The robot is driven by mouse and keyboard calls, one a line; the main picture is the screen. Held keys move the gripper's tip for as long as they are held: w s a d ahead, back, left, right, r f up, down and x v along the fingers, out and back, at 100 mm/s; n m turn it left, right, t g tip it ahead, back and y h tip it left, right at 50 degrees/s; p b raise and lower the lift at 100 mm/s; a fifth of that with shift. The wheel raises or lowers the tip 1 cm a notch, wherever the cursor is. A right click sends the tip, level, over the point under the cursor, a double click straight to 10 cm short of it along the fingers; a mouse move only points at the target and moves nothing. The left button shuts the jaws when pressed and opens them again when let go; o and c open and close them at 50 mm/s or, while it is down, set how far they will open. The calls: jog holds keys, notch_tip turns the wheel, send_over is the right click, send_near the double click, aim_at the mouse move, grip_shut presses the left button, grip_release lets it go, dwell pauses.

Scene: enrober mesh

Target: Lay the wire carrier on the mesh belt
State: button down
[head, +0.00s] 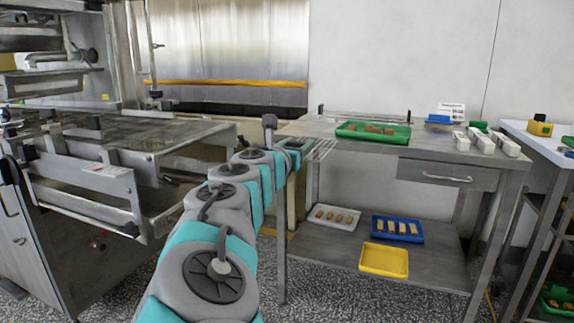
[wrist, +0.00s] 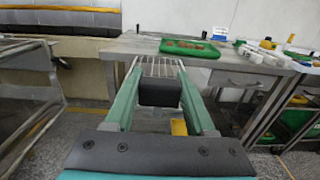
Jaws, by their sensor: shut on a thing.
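The wire carrier (head: 321,150) is a small grid of thin pale bars. It juts out from the tip of my gripper (head: 299,146) in the head view, in front of the steel table's left end. In the wrist view my gripper (wrist: 160,92) has its green fingers shut on the wire carrier (wrist: 156,67), whose bars show beyond the dark block between the fingers. The mesh belt (head: 150,131) is the dark, flat surface on the steel machine at the left of the head view, well left of my gripper. Part of it is hidden by the machine's frame.
The steel table (head: 300,127) bears a green tray (head: 373,132) of brown pieces and several white blocks (head: 478,140). Its lower shelf holds white, blue and yellow trays (head: 384,260). The machine's side rail (head: 90,172) edges the belt. A gap of floor separates machine and table.

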jog(key=s+d+f+m+g+h, duration=0.1)
jog(key=d+f, duration=0.3)
jog(key=f, duration=0.8)
jog(key=s+d+f+m+g+h, duration=0.1)
jog(key=d+f+m+g+h, duration=0.1)
jog(key=f, duration=1.1)
jog(key=s+d+f+m+g+h, duration=0.2)
jog(key=d+f, duration=0.4)
jog(key=f, duration=0.7)
jog(key=shift+d+f+m+g+h, duration=0.15)
jog(key=shift+d+m+g+h, duration=0.3)
jog(key=shift+h, duration=0.75)
jog(key=shift+a+t, duration=0.2)
jog(key=shift+t, duration=0.15)
